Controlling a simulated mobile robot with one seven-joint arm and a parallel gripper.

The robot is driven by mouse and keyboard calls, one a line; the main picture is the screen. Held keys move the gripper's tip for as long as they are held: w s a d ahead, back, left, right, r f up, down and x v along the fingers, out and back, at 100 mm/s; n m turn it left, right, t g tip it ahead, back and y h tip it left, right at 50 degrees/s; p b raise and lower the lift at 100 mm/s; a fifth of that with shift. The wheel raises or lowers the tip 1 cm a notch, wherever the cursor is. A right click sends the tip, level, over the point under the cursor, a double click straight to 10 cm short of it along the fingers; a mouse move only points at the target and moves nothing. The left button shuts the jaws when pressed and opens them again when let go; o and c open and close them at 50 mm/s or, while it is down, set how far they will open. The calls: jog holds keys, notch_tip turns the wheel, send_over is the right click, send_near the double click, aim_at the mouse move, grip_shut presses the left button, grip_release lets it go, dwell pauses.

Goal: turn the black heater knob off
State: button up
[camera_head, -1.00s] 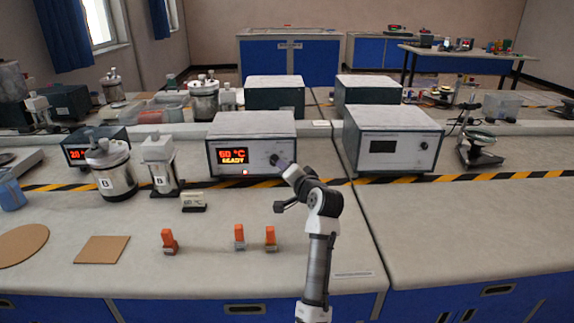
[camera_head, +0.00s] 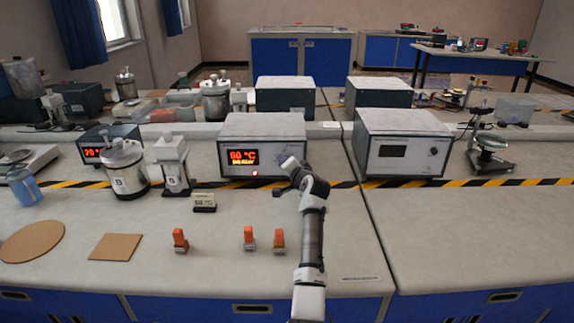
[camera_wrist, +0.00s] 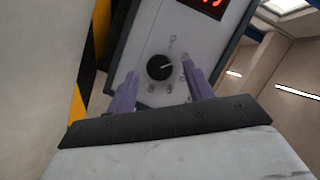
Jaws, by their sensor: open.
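The black heater knob (camera_wrist: 160,67) sits on the pale front panel of the heater box (camera_head: 262,127), with a light pointer line on it. My gripper (camera_wrist: 160,90) is open, its two purple-grey fingers on either side of and a little below the knob in the wrist view, apart from it. In the head view my gripper (camera_head: 287,165) is at the right part of the heater's front and hides the knob. The heater's red display (camera_head: 243,157) reads 60 °C with a second line of text, blurred. A small red light shows below the display.
A second box with a dark display (camera_head: 392,151) stands to the right. Left of the heater are a white device (camera_head: 172,160) and a metal canister marked B (camera_head: 124,170). A small sign (camera_head: 204,202) and orange-handled items (camera_head: 180,240) stand in front.

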jog(key=shift+w+a+f, duration=0.1)
jog(key=shift+w+a, duration=0.1)
jog(key=shift+w, duration=0.3)
jog(key=shift+c, duration=0.3)
jog(key=c, duration=0.9)
jog(key=shift+a+r+n+g+h+p, duration=0.15)
jog(key=shift+n+g+h+p, duration=0.15)
jog(key=shift+n+h, duration=0.95)
jog(key=shift+a+r+n+g+h+p, duration=0.15)
jog(key=shift+n+h+p, duration=0.45)
jog(key=shift+n, duration=1.15)
jog(key=shift+f+h, duration=0.1)
jog(key=shift+h, duration=0.15)
